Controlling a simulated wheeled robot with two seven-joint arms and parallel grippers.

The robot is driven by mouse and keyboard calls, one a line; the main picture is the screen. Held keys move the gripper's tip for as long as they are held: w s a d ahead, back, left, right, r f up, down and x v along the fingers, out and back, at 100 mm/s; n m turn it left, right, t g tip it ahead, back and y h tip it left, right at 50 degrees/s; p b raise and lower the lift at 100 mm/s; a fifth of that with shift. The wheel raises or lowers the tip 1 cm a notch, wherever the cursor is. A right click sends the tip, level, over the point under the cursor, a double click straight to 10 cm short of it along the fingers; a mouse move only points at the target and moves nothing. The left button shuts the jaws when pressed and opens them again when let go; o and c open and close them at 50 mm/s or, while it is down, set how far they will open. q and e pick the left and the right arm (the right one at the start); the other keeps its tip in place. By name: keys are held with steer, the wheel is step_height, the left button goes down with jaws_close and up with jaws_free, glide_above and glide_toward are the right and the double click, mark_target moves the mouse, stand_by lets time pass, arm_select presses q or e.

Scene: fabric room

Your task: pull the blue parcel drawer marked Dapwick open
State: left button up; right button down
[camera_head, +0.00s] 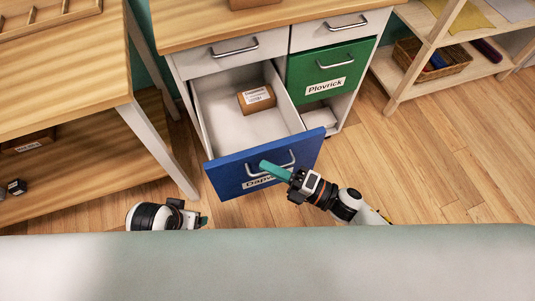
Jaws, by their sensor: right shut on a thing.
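The blue drawer (226,177) stands pulled out from the cabinet, its white inside showing. Its label (257,183) is partly hidden by my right gripper; the letters that show fit Dapwick. A brown parcel (256,99) with a white label lies inside the drawer. My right gripper (276,171) is shut on the metal handle (288,160) of the blue drawer, with its teal fingers across the front. My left gripper (203,220) is low in the view, left of the drawer and apart from it. Its fingers are mostly hidden, so its opening cannot be told.
A green drawer (330,68) marked Plovrick is shut, right of the blue one. White drawers (220,55) sit above. A wooden table (70,75) stands at the left, shelves (440,50) at the right. Wooden floor (400,150) is clear at the right.

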arm_select(q)
steer(key=shift+s+d+f, duration=0.1)
steer(key=shift+f, duration=0.85)
arm_select(e)
steer(key=shift+s+d, duration=0.35)
steer(key=shift+s, duration=0.6)
steer(key=shift+s+d, duration=0.3)
steer(key=shift+s, duration=0.6)
steer(key=c, duration=1.8)
jaws_free()
steer(key=v, duration=1.2)
arm_select(q)
steer(key=shift+s+f, duration=0.1)
arm_select(e)
steer(key=shift+d, duration=0.1)
